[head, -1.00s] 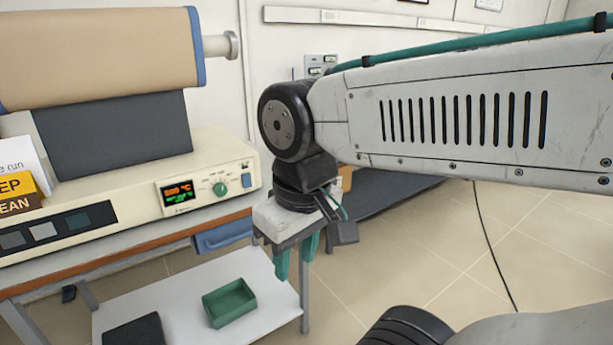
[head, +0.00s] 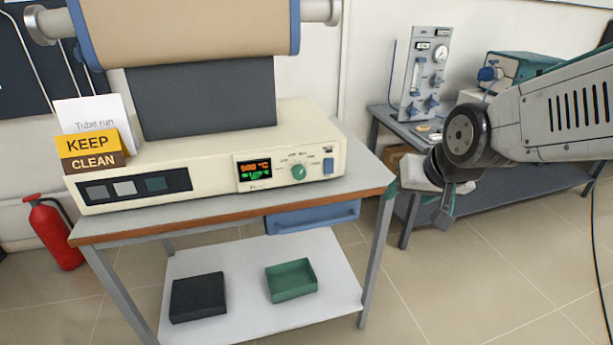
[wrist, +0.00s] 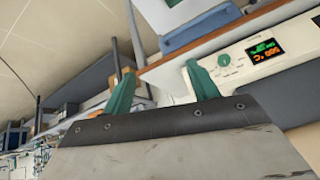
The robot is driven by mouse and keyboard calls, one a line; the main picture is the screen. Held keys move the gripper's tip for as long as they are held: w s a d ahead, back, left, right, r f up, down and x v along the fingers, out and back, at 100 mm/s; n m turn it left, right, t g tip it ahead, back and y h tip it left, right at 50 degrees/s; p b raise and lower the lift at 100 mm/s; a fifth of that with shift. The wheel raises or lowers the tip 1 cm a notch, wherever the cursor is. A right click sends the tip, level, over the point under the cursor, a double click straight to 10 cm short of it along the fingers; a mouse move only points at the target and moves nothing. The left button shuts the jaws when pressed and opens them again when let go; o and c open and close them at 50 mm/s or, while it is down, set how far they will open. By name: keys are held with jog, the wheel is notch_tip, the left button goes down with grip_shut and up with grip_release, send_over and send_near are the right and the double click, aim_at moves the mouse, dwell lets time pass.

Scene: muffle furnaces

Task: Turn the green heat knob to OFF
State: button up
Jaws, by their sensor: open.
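The round green heat knob (head: 299,172) is on the cream front panel of the tube furnace (head: 212,190), right of a lit display (head: 254,168). Small labels arc above the knob; its pointer setting is too small to tell. My gripper (head: 418,203) is to the right of the furnace, past the bench's right end, apart from the knob. In the wrist view my gripper's two green fingers (wrist: 160,70) are spread apart with nothing between them. The knob (wrist: 224,60) shows there just right of the right-hand finger.
The bench's brown front edge (head: 225,219) and a blue drawer (head: 313,215) are below. The lower shelf holds a black box (head: 198,297) and a green tray (head: 291,280). A side bench (head: 505,180) stands behind my arm; floor in front is clear.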

jog(key=w+a+f+m+t+y, duration=0.1)
jog(key=w+a+f+t, duration=0.2)
jog(key=w+a, duration=0.3)
jog(key=w+a+f+t+y, duration=0.1)
jog(key=w+a+f+t, duration=0.15)
jog(key=w+a, duration=0.4)
jog(key=t+y, duration=0.1)
jog(key=t, duration=0.4)
send_near(301, 174)
jog(key=w, duration=0.1)
jog(key=shift+m, duration=0.4)
jog(key=x, duration=0.8)
jog(key=shift+a+f, duration=0.1)
jog(key=shift+a, duration=0.05)
jog(key=c, duration=1)
